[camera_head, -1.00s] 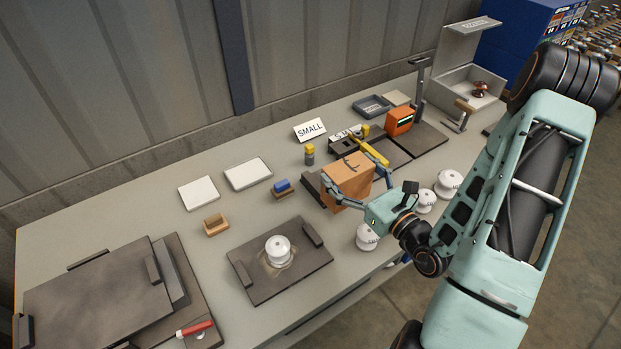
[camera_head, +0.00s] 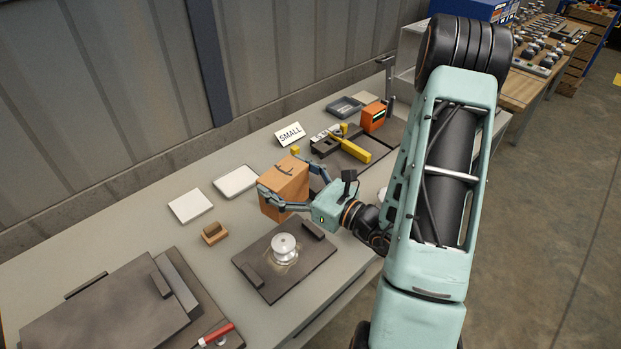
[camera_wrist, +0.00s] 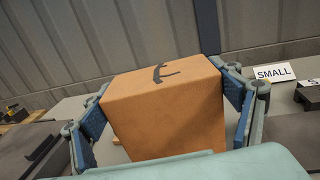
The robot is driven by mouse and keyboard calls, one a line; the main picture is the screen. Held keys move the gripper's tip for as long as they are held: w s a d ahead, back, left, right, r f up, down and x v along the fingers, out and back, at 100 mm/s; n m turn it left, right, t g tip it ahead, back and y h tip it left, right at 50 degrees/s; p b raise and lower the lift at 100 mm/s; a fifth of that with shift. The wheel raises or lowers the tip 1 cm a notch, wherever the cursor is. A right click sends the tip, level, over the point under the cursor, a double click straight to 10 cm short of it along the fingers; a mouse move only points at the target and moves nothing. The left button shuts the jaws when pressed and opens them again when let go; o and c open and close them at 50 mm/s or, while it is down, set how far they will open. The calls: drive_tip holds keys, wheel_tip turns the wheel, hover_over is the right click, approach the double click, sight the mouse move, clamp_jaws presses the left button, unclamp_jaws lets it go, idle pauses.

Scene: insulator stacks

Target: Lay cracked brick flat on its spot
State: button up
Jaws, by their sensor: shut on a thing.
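The cracked brick (camera_head: 284,186) is an orange-tan block with a dark crack mark on its top face. My gripper (camera_head: 290,190) is shut on it, one finger on each side. In the wrist view the brick (camera_wrist: 168,112) fills the middle between the two blue finger pads, its crack mark upward. It looks upright and held over the bench; whether its underside touches the bench is hidden. Two pale flat pads, the left one (camera_head: 190,206) and the right one (camera_head: 236,181), lie on the bench left of the brick. I cannot tell which spot is the brick's.
A dark plate (camera_head: 270,282) with a white insulator (camera_head: 284,248) stands in front of the brick. A small wooden block (camera_head: 214,233) lies to its left. A SMALL sign (camera_head: 290,134), a yellow-handled tool (camera_head: 350,147) and an orange device (camera_head: 372,117) are behind right.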

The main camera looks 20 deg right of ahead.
sight(265, 177)
drive_tip(key=shift+s+d+r+n+y+b, duration=0.15)
drive_tip(key=shift+d+r+n+y+b, duration=0.2)
drive_tip(key=shift+b, duration=0.35)
drive_tip(key=s+d+r+n+g+y+b, duration=0.2)
drive_tip(key=s+r+y+b, duration=0.1)
drive_tip(key=b, duration=0.2)
drive_tip(key=shift+g, duration=0.3)
drive_tip(key=w+a+f, duration=0.1)
drive_tip(key=a, duration=0.1)
drive_tip(key=w+a+f, duration=0.1)
drive_tip(key=a, duration=0.1)
drive_tip(key=w+a+f, duration=0.1)
drive_tip(key=w+a, duration=0.1)
drive_tip(key=shift+w+a+f+p, duration=0.1)
drive_tip(key=shift+a+f+p, duration=0.2)
drive_tip(key=shift+a, duration=0.1)
drive_tip(key=w+a+f, duration=0.3)
drive_tip(key=a+f, duration=0.1)
drive_tip(key=f, duration=0.5)
drive_tip(key=shift+w+a+f, duration=0.15)
drive_tip(key=shift+w+a, duration=0.15)
drive_tip(key=shift+w, duration=0.05)
drive_tip(key=shift+h, duration=0.25)
